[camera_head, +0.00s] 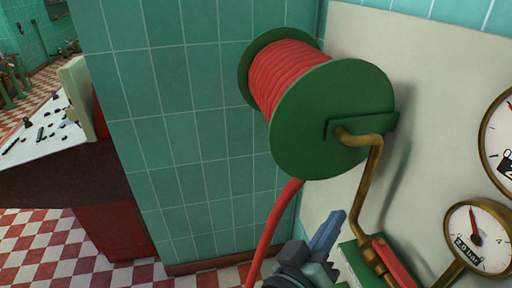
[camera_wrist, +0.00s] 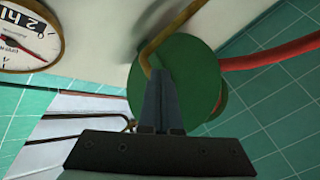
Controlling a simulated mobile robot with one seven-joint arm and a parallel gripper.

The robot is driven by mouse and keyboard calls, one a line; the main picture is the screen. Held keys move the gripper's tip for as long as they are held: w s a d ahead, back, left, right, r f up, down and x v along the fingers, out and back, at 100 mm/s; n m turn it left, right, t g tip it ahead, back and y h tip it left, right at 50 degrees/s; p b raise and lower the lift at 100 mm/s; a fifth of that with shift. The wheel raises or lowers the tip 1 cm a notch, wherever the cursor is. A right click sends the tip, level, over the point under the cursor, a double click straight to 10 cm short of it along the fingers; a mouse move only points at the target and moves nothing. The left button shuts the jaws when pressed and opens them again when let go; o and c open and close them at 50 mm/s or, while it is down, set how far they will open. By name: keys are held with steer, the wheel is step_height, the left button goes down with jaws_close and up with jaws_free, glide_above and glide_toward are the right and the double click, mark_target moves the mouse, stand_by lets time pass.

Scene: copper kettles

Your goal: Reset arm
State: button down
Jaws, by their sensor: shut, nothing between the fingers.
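My gripper (camera_head: 328,230) is at the bottom right of the head view, in front of the wall and below a green reel. In the wrist view my gripper (camera_wrist: 165,72) has its two fingers together and nothing between them. The reel (camera_head: 325,120) is wound with red hose (camera_head: 285,75) and has a brass crank (camera_head: 370,165) on its face. In the wrist view the green reel disc (camera_wrist: 195,85) and the brass crank (camera_wrist: 160,38) lie behind the fingers. I cannot tell the gap between fingers and reel.
Red hose (camera_head: 268,235) hangs from the reel beside my gripper. Brass-rimmed gauges (camera_head: 478,238) stand at the right, near a red lever (camera_head: 395,265). A white-topped counter (camera_head: 45,140) with small items is at the left. Checkered floor (camera_head: 45,245) is open at lower left.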

steer(key=w+a+r+m+t+y, duration=0.1)
steer(key=a+r+t, duration=0.1)
steer(key=r, duration=0.5)
steer(key=w+a+r+m+t+y, duration=0.1)
steer(key=w+a+r+t, duration=0.1)
steer(key=r, duration=0.5)
steer(key=s+a+r+t+y, duration=0.3)
steer(key=r, duration=0.5)
steer(key=s+a+r+t+y, duration=0.3)
steer(key=s+r, duration=0.1)
steer(key=r, duration=0.4)
steer(key=s+a+r+n+t+y, duration=0.1)
steer(key=s+a+r+t+y, duration=0.2)
steer(key=r, duration=0.5)
steer(key=shift+s+a+r, duration=0.15)
steer(key=shift+a, duration=0.15)
